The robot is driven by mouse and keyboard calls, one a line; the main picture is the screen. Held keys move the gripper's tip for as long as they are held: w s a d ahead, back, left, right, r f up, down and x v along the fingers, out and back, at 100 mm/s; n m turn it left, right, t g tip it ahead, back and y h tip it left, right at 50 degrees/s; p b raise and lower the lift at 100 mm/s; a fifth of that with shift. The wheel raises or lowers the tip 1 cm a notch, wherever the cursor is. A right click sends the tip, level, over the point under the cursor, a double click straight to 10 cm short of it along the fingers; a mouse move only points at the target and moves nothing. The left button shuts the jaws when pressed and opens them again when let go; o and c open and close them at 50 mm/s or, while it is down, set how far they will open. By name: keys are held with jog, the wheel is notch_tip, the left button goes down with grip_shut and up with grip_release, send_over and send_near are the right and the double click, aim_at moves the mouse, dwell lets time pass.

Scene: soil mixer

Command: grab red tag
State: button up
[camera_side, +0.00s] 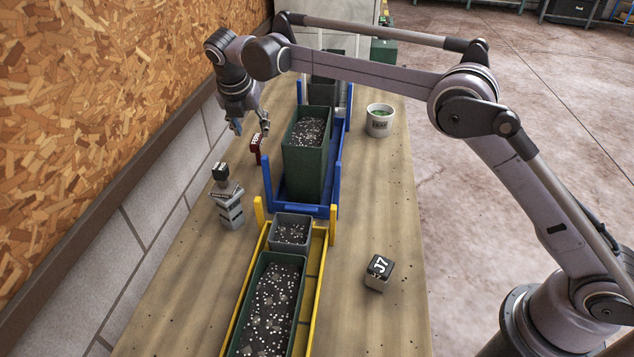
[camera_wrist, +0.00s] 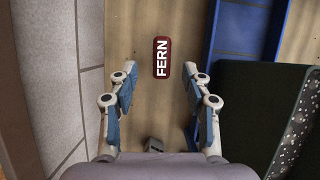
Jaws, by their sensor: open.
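The red tag (camera_wrist: 161,57) reads FERN in white letters. In the wrist view it lies ahead of my gripper (camera_wrist: 157,82), in line with the gap between the two fingers. The fingers have blue pads and stand wide open with nothing between them. In the side view the red tag (camera_side: 256,147) stands on the wooden table, just left of the blue rack. My gripper (camera_side: 250,128) points down above and beside it there. Whether a finger touches the tag cannot be told.
A blue rack (camera_side: 325,190) with a dark green soil box (camera_side: 303,160) stands right of the tag. A grey stack (camera_side: 230,208) is nearer the camera. The wall (camera_side: 100,130) is close on the left.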

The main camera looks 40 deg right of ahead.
aim_at(256, 139)
jog(key=shift+x, duration=2.9)
jog(key=shift+s+d, duration=0.1)
jog(key=c, duration=1)
